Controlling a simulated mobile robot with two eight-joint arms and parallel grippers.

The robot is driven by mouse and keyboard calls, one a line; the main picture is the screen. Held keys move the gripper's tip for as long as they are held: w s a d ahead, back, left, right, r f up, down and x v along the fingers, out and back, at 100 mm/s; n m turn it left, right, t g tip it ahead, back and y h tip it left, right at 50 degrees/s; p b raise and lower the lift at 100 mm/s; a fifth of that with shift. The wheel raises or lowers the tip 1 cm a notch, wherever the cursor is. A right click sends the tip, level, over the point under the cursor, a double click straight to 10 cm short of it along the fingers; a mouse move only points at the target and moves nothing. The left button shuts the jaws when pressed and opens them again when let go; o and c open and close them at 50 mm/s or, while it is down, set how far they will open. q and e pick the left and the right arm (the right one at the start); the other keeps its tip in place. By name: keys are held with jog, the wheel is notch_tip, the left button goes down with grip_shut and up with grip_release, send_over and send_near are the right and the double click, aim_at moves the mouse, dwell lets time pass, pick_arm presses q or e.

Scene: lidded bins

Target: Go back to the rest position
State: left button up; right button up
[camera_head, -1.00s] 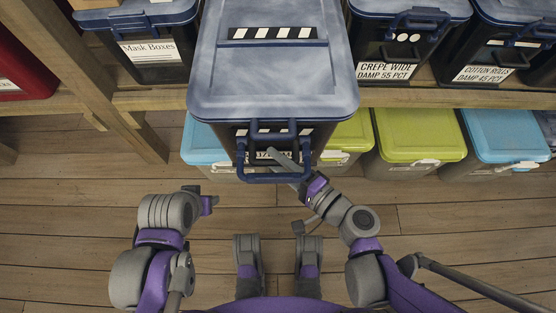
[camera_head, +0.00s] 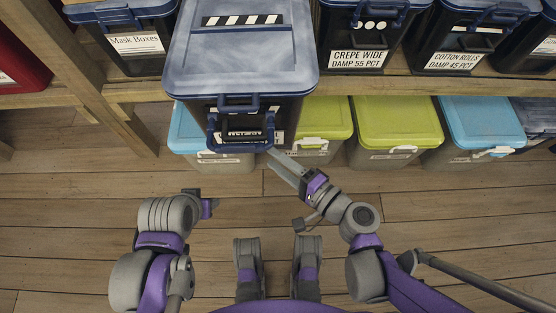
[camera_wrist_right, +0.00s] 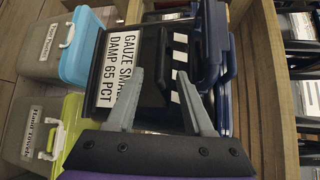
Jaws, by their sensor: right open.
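A dark navy bin (camera_head: 240,65) with a grey-blue lid juts out from the shelf toward me in the head view. Its front handle (camera_head: 241,146) hangs at the front. In the wrist view its label (camera_wrist_right: 118,60) reads gauze small, damp 65 pct. My right gripper (camera_head: 284,168) is open just below and right of the handle; in the wrist view its two fingers (camera_wrist_right: 160,100) are spread with nothing held between them. Whether a fingertip touches the handle cannot be told. My left gripper (camera_head: 208,205) is low at the left over the floor, its jaws unclear.
The wooden shelf (camera_head: 150,90) holds more dark bins, including crepe wide (camera_head: 358,60) and cotton rolls (camera_head: 460,62). Below stand blue-lidded (camera_head: 480,120) and green-lidded bins (camera_head: 395,125). The floor (camera_head: 450,210) in front is open.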

pick_arm(q)
jog(key=shift+s+d, duration=0.2)
pick_arm(e)
jog(key=shift+s+d, duration=0.15)
jog(key=shift+d, duration=0.05)
pick_arm(q)
jog(key=shift+w, duration=0.1)
pick_arm(e)
jog(key=s+d+f+n+g+h, duration=0.3)
jog(key=d+f+n+g+h, duration=0.2)
jog(key=f+n, duration=0.1)
jog(key=s+d+n+g+h, duration=0.1)
jog(key=s+d+n+h, duration=0.15)
jog(key=d, duration=0.35)
jog(key=s+d+n+g+h, duration=0.1)
jog(key=s+d+n+h, duration=0.1)
jog(key=d+h, duration=0.3)
pick_arm(q)
notch_tip(320, 180, up, 21)
jog(key=w+p, duration=0.1)
jog(key=p, duration=1.7)
jog(key=shift+w+r+t+p, duration=0.15)
jog(key=shift+w+t+p, duration=0.2)
jog(key=shift+t+p, duration=0.05)
pick_arm(e)
notch_tip(320, 180, up, 20)
jog(key=w+d+t, duration=0.1)
jog(key=shift+w+d+r, duration=0.15)
jog(key=shift+w+r, duration=0.1)
jog(key=shift+w, duration=0.1)
